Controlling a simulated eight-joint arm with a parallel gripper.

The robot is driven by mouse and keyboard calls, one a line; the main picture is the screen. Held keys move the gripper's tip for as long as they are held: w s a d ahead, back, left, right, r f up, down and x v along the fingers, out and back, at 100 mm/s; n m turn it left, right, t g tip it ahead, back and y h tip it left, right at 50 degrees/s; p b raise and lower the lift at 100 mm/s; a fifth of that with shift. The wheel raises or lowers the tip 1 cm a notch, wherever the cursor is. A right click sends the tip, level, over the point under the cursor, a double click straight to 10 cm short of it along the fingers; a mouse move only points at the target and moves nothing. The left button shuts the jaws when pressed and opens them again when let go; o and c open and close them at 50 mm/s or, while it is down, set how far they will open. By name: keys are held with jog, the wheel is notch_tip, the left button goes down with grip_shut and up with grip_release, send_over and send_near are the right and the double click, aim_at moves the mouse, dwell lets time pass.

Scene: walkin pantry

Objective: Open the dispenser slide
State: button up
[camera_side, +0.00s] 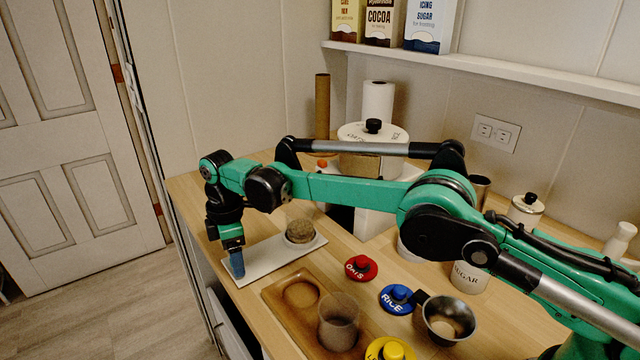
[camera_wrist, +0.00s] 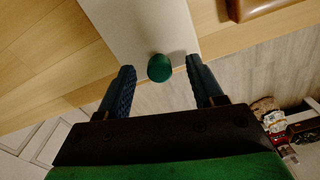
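The white dispenser (camera_side: 375,205) stands at the back of the counter, with a round lettered lid and black knob; my arm crosses in front of it. A small orange part (camera_side: 322,163) shows on its left. A flat white board (camera_side: 277,257) lies on the counter with a round jar-like thing (camera_side: 299,232) on it. I cannot tell which part is the slide. My gripper (camera_side: 237,264) points down at the board's left end. In the wrist view its fingers (camera_wrist: 162,82) are open, on either side of a small green knob (camera_wrist: 159,68) at the board's edge, apparently not touching it.
A wooden tray (camera_side: 272,293) with a clear cup (camera_side: 338,322) lies in front. Red (camera_side: 361,267), blue (camera_side: 397,298) and yellow (camera_side: 391,349) lids and a metal pan (camera_side: 448,318) are to its right. The counter's left edge is close to my gripper.

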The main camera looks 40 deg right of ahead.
aim_at(275, 261)
jog(key=shift+r, duration=0.1)
jog(key=shift+r, duration=2.7)
jog(key=shift+r, duration=0.1)
jog(key=s+d+r+m+t, duration=0.4)
jog(key=s+d+r+m, duration=0.4)
jog(key=d+r, duration=0.3)
jog(key=s+d+f+m+t, duration=0.1)
jog(key=s+d+f+m, duration=0.1)
jog(key=s, duration=0.4)
jog(key=s+d+f+m+t, duration=0.2)
jog(key=s+d+f+m, duration=0.1)
jog(key=s+d+m, duration=0.1)
jog(key=shift+s+m, duration=0.7)
jog(key=shift+s, duration=0.45)
